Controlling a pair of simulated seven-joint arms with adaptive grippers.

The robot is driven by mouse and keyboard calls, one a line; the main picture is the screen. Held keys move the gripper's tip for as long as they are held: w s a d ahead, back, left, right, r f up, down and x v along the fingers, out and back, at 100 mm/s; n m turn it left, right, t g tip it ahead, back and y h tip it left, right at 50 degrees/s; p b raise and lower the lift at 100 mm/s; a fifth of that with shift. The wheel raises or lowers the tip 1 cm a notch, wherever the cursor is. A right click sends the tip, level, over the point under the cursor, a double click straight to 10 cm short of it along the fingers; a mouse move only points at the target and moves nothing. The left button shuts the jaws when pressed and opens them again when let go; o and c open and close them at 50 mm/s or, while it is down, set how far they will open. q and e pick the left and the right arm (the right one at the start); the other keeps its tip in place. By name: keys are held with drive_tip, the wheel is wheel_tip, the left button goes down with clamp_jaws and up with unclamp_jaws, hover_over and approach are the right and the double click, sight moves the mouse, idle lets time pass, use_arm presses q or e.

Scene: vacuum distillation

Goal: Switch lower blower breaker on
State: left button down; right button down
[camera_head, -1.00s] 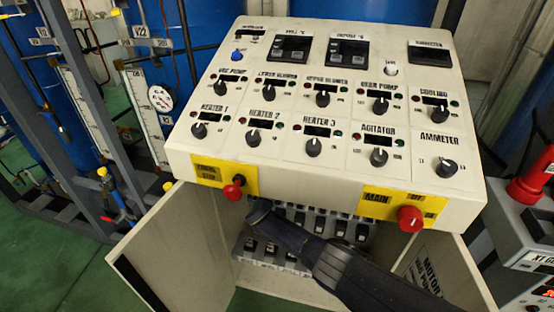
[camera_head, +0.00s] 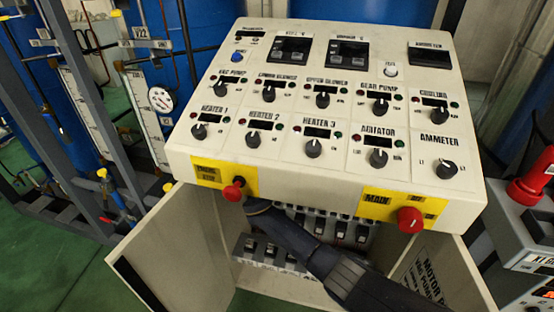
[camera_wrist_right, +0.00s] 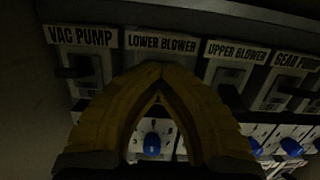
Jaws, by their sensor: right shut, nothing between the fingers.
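The lower blower breaker sits below its "LOWER BLOWER" label (camera_wrist_right: 162,43) in the right wrist view. My right gripper (camera_wrist_right: 158,72) is shut and empty, with its yellow fingertips just under that label. The fingers cover the breaker, so its lever position and any contact cannot be told. In the head view my right arm reaches into the open cabinet (camera_head: 175,250) below the control panel (camera_head: 320,110), and the fingertips are hidden there. My left gripper is not in view.
The vac pump breaker (camera_wrist_right: 78,72) is left of the fingers and the upper blower breaker (camera_wrist_right: 230,95) right. Blue knobs (camera_wrist_right: 152,144) sit below. The panel's front edge overhangs the arm, with a red emergency knob (camera_head: 233,190) and a red main knob (camera_head: 410,220).

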drive_tip(key=c, duration=2.1)
unclamp_jaws()
drive_tip(key=shift+c, duration=0.2)
drive_tip(key=o, duration=0.9)
drive_tip(key=shift+o, duration=0.2)
drive_tip(key=v, duration=1.2)
drive_tip(key=shift+r, duration=0.15)
